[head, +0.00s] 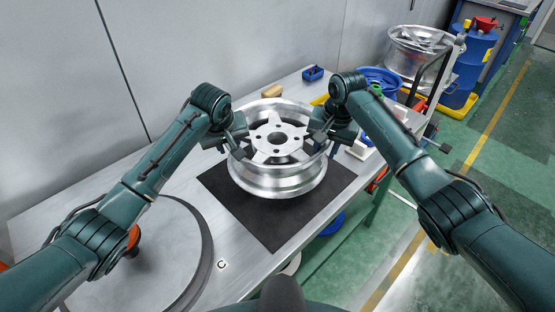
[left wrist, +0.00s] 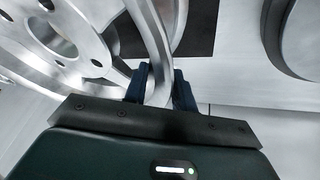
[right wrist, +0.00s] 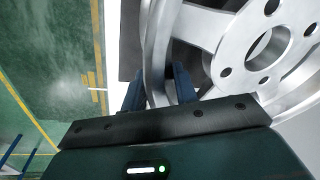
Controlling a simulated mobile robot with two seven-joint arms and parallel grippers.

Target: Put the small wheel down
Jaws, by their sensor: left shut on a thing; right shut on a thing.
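The small wheel (head: 279,179) is a silver alloy rim with spokes and a hub with bolt holes. In the head view it is face up over the black mat (head: 247,222) on the bench. I cannot tell whether its underside touches the mat. My left gripper (head: 238,150) is shut on the left side of its rim; the left wrist view shows the rim between the blue fingers (left wrist: 160,84). My right gripper (head: 322,140) is shut on the right side; the right wrist view shows the rim between the fingers (right wrist: 159,88).
A large round grey disc (head: 165,255) lies on the bench at front left. A blue bin (head: 313,73) and a wooden block (head: 272,90) sit at the bench's back. Another silver wheel (head: 418,50) and a blue drum (head: 470,65) stand back right. A grey wall runs behind.

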